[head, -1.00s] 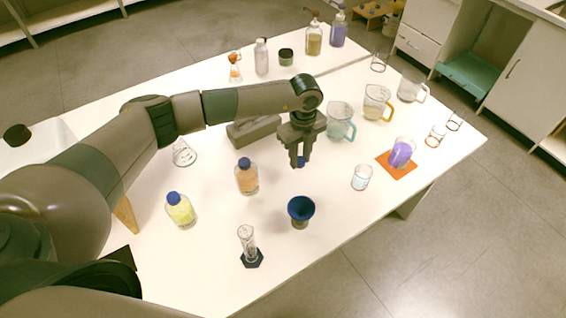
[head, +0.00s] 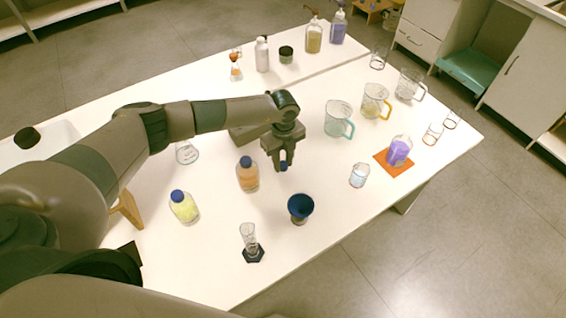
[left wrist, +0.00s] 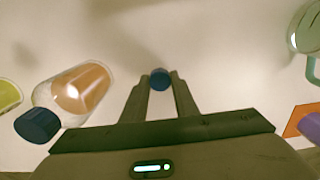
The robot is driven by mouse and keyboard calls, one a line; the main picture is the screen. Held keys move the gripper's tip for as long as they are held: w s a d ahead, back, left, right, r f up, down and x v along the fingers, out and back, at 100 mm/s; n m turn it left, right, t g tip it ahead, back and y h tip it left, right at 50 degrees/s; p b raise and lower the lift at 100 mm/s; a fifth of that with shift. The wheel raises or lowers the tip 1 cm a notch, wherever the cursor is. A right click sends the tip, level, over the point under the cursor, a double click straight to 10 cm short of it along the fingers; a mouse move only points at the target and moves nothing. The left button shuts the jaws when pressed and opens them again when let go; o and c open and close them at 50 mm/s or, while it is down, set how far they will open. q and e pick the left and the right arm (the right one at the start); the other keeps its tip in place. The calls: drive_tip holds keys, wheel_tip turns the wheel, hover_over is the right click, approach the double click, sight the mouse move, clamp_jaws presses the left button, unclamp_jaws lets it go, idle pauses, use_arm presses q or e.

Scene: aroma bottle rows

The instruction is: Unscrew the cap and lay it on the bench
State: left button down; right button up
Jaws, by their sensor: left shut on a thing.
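My left gripper (head: 283,164) is shut on a small blue cap (left wrist: 160,78). The cap shows between its fingertips, just right of the orange bottle, over a bare part of the white bench (head: 330,235). I cannot tell whether the cap touches the bench. The orange bottle (head: 248,178) and the yellow bottle (head: 184,210) both wear blue caps and stand upright. An open vessel of purple liquid (head: 398,153) stands on an orange mat (head: 381,168) to the right. My right gripper is out of view.
A dark blue funnel-like cup (head: 300,207) and a glass cylinder (head: 250,240) stand in front of the gripper. A small beaker (head: 359,176) and a teal-handled jug (head: 338,121) are to its right. A grey block (head: 243,134) lies behind it.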

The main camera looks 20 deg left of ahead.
use_arm(q)
drive_tip(key=shift+f, duration=0.9)
drive_tip(key=shift+f, duration=0.15)
drive_tip(key=c, duration=1.4)
unclamp_jaws()
